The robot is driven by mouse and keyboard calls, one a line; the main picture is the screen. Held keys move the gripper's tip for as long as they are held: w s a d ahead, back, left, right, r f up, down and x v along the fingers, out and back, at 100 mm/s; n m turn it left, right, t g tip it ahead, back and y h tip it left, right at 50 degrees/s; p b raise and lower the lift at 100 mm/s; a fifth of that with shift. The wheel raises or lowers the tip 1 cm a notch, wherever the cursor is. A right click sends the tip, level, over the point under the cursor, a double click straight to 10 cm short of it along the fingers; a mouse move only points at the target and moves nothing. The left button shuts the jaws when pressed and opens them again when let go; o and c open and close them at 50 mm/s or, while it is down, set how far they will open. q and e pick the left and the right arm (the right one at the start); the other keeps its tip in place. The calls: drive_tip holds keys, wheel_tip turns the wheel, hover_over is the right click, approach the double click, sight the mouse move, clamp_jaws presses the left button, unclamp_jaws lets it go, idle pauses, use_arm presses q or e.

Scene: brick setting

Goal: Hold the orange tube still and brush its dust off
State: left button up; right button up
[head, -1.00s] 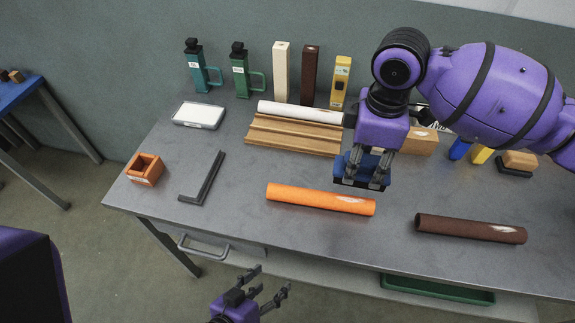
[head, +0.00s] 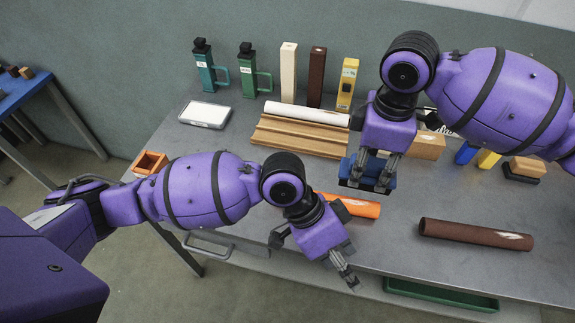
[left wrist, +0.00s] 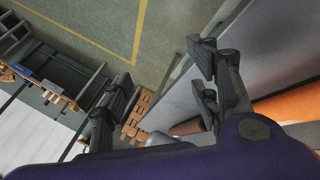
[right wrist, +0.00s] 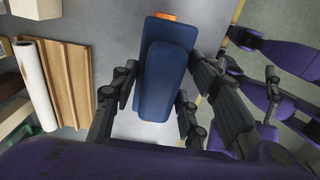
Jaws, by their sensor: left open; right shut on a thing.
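The orange tube (head: 362,208) lies on the grey bench. In the head view my left arm hides most of it, leaving its right end visible. It also shows in the left wrist view (left wrist: 288,104) and as a sliver in the right wrist view (right wrist: 166,16). My left gripper (head: 318,262) is open and empty, at the bench's front edge on the near side of the tube. My right gripper (head: 369,178) is shut on a blue brush-like block (right wrist: 166,70), held above and just behind the tube's right end. Whether the block touches the tube is unclear.
A brown tube (head: 476,234) lies to the right. Behind are a grooved wooden block (head: 300,138) with a white roll (head: 307,114), and several upright pieces and bottles. A tan block with a black base (head: 524,169) stands far right. An orange box (head: 150,162) sits left.

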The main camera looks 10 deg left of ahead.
use_arm(q)
drive_tip(key=w+a+r+m+t+y, duration=0.2)
drive_tip(key=w+a+r+m+y, duration=0.15)
drive_tip(key=w+a, duration=0.4)
drive_tip(key=w+a+r+m+t+y, duration=0.2)
drive_tip(key=w+a+r+m+y, duration=0.15)
drive_tip(key=w+a, duration=0.4)
drive_tip(key=f, duration=0.3)
drive_tip(key=w+f, duration=0.1)
drive_tip(key=f, duration=0.3)
drive_tip(key=w+f, duration=0.1)
drive_tip(key=f, duration=0.3)
drive_tip(key=shift+w+d+f, duration=0.2)
drive_tip(key=shift+d+f, duration=0.05)
drive_tip(key=shift+d, duration=0.15)
drive_tip(key=shift+c, duration=0.2)
drive_tip(key=shift+r, duration=0.1)
clamp_jaws()
drive_tip(key=shift+w, duration=0.1)
